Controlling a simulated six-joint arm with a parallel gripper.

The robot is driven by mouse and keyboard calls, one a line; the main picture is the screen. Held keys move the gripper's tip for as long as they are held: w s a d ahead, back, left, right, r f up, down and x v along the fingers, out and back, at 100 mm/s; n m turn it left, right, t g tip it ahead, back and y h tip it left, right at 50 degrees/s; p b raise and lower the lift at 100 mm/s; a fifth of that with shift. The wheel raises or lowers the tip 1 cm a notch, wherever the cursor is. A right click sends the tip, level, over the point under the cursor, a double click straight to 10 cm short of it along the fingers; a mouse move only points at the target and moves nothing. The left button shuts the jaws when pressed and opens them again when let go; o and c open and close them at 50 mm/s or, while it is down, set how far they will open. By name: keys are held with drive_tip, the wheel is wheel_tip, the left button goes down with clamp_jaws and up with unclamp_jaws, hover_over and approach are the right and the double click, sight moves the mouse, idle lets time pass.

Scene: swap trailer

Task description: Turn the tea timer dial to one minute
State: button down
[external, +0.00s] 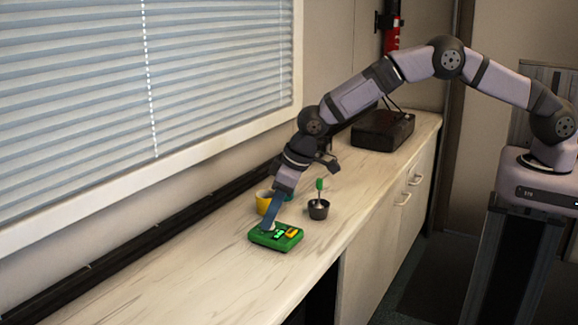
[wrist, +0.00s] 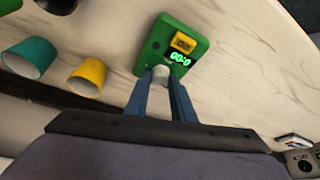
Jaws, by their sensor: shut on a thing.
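The tea timer (external: 276,237) is a green box lying on the counter, with a yellow part and a lit green display. In the wrist view the timer (wrist: 200,40) shows its display (wrist: 179,58), which seems to read 00:0 with any further digit not clear. Its pale dial (wrist: 160,72) sits at the timer's near edge, between my fingertips. My gripper (wrist: 160,84) has its blue fingers shut on the dial, one on each side. In the external view my gripper (external: 268,226) reaches down onto the timer's left part and mostly hides the dial.
A yellow cup (wrist: 88,76) and a teal cup (wrist: 30,57) stand left of the timer in the wrist view. A dark small pot (external: 318,209) with a green-handled tool (external: 320,186) stands behind the timer. The counter's front left (external: 150,285) is clear.

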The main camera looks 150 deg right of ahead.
drive_tip(key=m+g+b, duration=0.1)
drive_tip(key=m+b, duration=0.1)
drive_tip(key=shift+w+f+m, duration=0.1)
drive_tip(key=shift+w+m, duration=0.05)
drive_tip(key=shift+m, duration=0.25)
drive_tip(key=shift+m+b, duration=0.35)
drive_tip(key=shift+m, duration=0.15)
drive_tip(key=c, duration=1.5)
unclamp_jaws()
drive_tip(key=shift+r, duration=0.2)
drive_tip(key=shift+b+v, duration=0.75)
drive_tip(key=shift+v, duration=2.9)
drive_tip(key=shift+w+a, duration=0.15)
